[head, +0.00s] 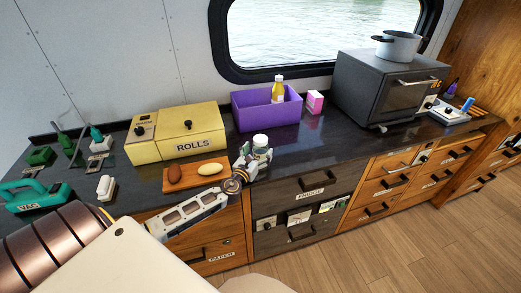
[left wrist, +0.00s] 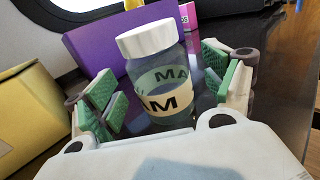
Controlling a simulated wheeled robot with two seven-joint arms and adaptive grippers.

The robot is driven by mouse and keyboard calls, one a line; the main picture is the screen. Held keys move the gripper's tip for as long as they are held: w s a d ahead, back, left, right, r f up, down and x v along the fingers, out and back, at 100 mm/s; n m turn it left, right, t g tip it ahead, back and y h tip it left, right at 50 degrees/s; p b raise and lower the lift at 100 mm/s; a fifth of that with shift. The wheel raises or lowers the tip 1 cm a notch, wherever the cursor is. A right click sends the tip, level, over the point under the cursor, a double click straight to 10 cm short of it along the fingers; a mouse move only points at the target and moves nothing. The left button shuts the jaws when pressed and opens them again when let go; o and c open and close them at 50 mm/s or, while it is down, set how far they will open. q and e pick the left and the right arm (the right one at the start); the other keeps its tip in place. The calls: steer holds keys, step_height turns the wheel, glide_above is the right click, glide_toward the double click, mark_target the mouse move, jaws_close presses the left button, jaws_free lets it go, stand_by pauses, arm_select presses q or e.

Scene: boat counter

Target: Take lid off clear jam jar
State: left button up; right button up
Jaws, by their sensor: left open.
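The clear jam jar (head: 261,152) stands upright near the counter's front edge. It also shows in the left wrist view (left wrist: 163,82), with part of a "JAM" label facing me. Its white lid (left wrist: 147,38) is on top, and the lid shows in the head view (head: 260,139) too. My left gripper (head: 254,160) is at the jar, its green-padded fingers (left wrist: 165,98) spread open on either side of the glass below the lid. I see space between the pads and the jar. My right gripper is not in view.
A purple bin (head: 266,115) holding a yellow bottle (head: 278,89) stands behind the jar. A yellow "ROLLS" box (head: 197,136) and a wooden board (head: 196,175) with bread-like items lie to the left. The dark counter (head: 320,145) right of the jar is clear up to the oven (head: 390,82).

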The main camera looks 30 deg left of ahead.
arm_select(q)
steer(key=shift+w+a, duration=0.15)
steer(key=shift+w, duration=0.6)
steer(key=shift+w+a, duration=0.1)
steer(key=shift+w, duration=0.6)
steer(key=shift+c, duration=0.4)
steer(key=c, duration=1.2)
